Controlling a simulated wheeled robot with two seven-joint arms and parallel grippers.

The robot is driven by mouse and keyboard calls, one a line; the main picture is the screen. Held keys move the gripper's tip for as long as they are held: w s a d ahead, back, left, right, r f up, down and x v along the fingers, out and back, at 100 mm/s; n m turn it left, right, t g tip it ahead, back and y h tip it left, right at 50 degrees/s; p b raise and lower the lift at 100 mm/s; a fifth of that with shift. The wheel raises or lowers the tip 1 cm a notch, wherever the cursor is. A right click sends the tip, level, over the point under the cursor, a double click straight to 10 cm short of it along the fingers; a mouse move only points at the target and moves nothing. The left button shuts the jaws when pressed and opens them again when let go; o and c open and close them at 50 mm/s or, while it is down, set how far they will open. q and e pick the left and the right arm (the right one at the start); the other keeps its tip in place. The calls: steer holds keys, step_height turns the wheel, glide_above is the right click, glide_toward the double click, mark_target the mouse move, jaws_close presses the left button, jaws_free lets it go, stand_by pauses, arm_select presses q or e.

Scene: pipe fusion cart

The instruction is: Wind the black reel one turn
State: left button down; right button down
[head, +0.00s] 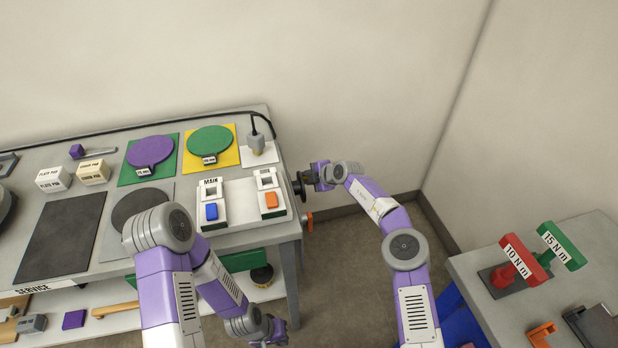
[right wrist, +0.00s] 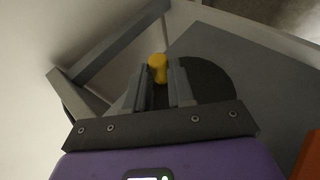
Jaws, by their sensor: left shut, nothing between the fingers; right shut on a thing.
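The black reel (head: 298,188) is on the right end of the grey cart, seen edge-on and partly hidden by my right gripper (head: 306,179). In the right wrist view the reel (right wrist: 212,82) is a dark disc behind the fingers. A yellow knob (right wrist: 158,65) shows between the fingertips of my right gripper (right wrist: 160,78), which is shut on it. My left gripper (head: 277,331) is shut and empty, low in front of the cart near its right leg, away from the reel.
An orange handle (head: 308,221) sits on the cart's end below the reel. The cart top (head: 232,238) carries a switch panel (head: 240,197), pads and discs. A side table (head: 480,318) with red and green torque tools (head: 520,258) stands at right. Floor between is clear.

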steer(key=shift+s+d+r+n+t+y+p, duration=0.15)
steer(key=shift+n+t+y+p, duration=0.25)
steer(key=shift+t, duration=0.4)
steer(key=shift+s+r+n+t+y+p, duration=0.1)
steer(key=shift+s+t+y+p, duration=0.1)
steer(key=shift+t+y, duration=0.45)
steer(key=shift+s+d+r+n+t+y+p, duration=0.1)
steer(key=shift+s+n+t+y+p, duration=0.15)
steer(key=shift+t, duration=0.7)
steer(key=shift+w, duration=0.1)
steer(key=c, duration=1)
jaws_free()
steer(key=shift+r, duration=0.1)
